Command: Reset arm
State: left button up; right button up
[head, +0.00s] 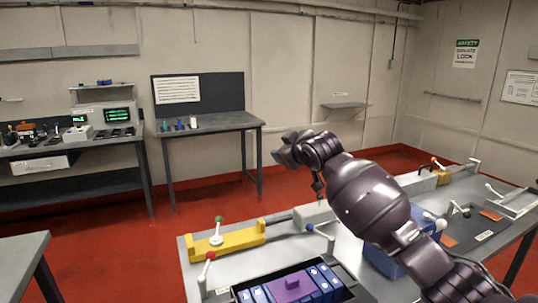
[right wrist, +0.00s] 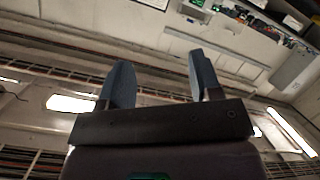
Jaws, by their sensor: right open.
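My right arm reaches in from the lower right of the head view, over the worktable. My right gripper (head: 288,150) is at the end of this dark arm, raised above the table's back edge and touching nothing. In the right wrist view the gripper (right wrist: 160,85) shows two fingers set wide apart with nothing between them. Behind the fingers are the wall and ceiling lights. My left gripper and left arm are not in the head view.
The worktable (head: 250,262) holds a yellow fixture (head: 228,241), a tray with blue and purple blocks (head: 290,285), and a blue box (head: 385,258) partly behind my arm. A grey bench (head: 215,127) stands at the wall. Red floor (head: 120,240) lies open between.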

jog(key=s+d+f+m+t+h+b, duration=0.15)
jog(key=s+d+f, duration=0.25)
jog(key=s+f, duration=0.4)
jog(key=s+d+f+m+t, duration=0.1)
jog(key=s+d+f+m, duration=0.2)
jog(key=s+d+f, duration=0.5)
jog(key=s+d+f+m+t+b, duration=0.15)
jog(key=s+f, duration=0.35)
jog(key=f, duration=0.7)
pick_arm(q)
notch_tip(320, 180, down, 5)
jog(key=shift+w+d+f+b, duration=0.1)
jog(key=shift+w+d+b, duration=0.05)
jog(key=shift+b, duration=0.75)
pick_arm(e)
jog(key=s+d+f+m+g+h, duration=0.1)
jog(key=s+d+f+g+h, duration=0.1)
jog(key=s+f, duration=0.8)
jog(key=s+d+f+m+g+h, duration=0.2)
jog(key=s+d+f+g, duration=0.2)
jog(key=s+d+f, duration=0.3)
jog(key=s+f, duration=0.4)
jog(key=s, duration=0.6)
jog(key=shift+s+f+m, duration=0.15)
jog(key=shift+f+m, duration=0.05)
jog(key=shift+m, duration=0.1)
